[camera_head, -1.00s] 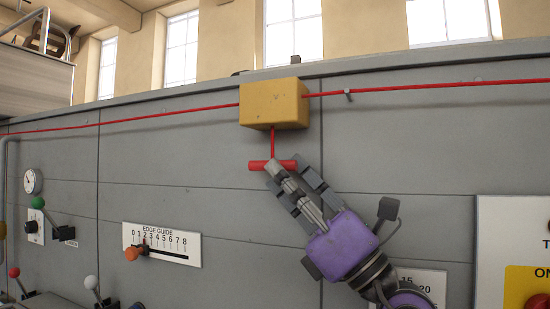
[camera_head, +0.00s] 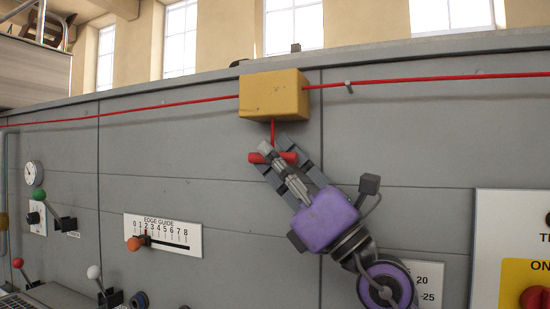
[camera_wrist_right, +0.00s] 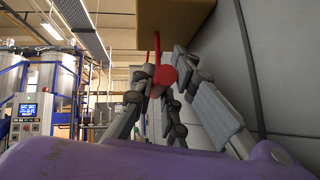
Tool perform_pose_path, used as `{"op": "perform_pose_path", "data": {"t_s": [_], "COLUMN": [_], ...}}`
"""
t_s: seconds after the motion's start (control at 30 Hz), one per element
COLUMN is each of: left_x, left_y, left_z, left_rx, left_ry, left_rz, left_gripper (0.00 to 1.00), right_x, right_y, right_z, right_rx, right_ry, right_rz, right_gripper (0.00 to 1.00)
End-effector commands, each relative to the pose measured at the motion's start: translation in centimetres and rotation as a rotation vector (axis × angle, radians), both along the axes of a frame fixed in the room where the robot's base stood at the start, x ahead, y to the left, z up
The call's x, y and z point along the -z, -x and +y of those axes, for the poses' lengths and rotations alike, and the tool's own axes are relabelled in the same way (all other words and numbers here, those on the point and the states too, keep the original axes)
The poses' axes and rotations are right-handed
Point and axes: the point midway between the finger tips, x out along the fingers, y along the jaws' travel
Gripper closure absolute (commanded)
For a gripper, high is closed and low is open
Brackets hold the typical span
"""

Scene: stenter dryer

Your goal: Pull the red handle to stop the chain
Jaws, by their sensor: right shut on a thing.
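The red handle (camera_head: 256,158) is a short crossbar hanging by a red cord (camera_head: 273,131) from the yellow box (camera_head: 274,96) on the grey panel. My right gripper (camera_head: 275,156) reaches up from the lower right, its fingers shut around the middle of the handle, with red showing on both sides. In the right wrist view the handle (camera_wrist_right: 164,75) shows end-on between the two fingers, below the yellow box (camera_wrist_right: 172,22). My left gripper is in neither view.
A red line (camera_head: 440,80) runs across the panel through the box. An edge guide scale (camera_head: 163,235) with an orange knob, levers with green (camera_head: 39,193) and red (camera_head: 18,262) knobs, and a yellow-backed red button (camera_head: 535,298) are on the panel. The panel around the handle is clear.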

Motion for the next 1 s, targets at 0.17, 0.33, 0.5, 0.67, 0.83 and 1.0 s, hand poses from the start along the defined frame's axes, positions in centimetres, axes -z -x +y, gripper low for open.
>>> {"op": "perform_pose_path", "data": {"t_s": [0.17,0.33,0.5,0.67,0.83,1.0], "left_x": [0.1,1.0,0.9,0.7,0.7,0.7], "left_y": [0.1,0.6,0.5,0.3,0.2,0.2], "left_z": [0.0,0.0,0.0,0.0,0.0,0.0], "left_rx": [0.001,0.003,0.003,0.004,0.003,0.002], "left_ry": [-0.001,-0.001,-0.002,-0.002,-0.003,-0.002], "left_rz": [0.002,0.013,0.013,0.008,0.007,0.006], "left_gripper": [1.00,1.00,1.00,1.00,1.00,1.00], "right_x": [0.4,2.6,2.6,2.6,2.6,2.6], "right_y": [0.0,-0.1,0.1,0.1,0.0,0.0], "right_z": [0.0,0.0,0.0,0.0,0.0,0.0], "right_rx": [-0.003,-0.006,-0.005,-0.005,-0.003,-0.003], "right_ry": [-0.002,-0.004,-0.003,-0.003,-0.001,-0.001], "right_rz": [0.003,0.006,0.002,0.002,0.002,0.001], "right_gripper": [1.00,1.00,1.00,0.81,0.68,0.68]}}
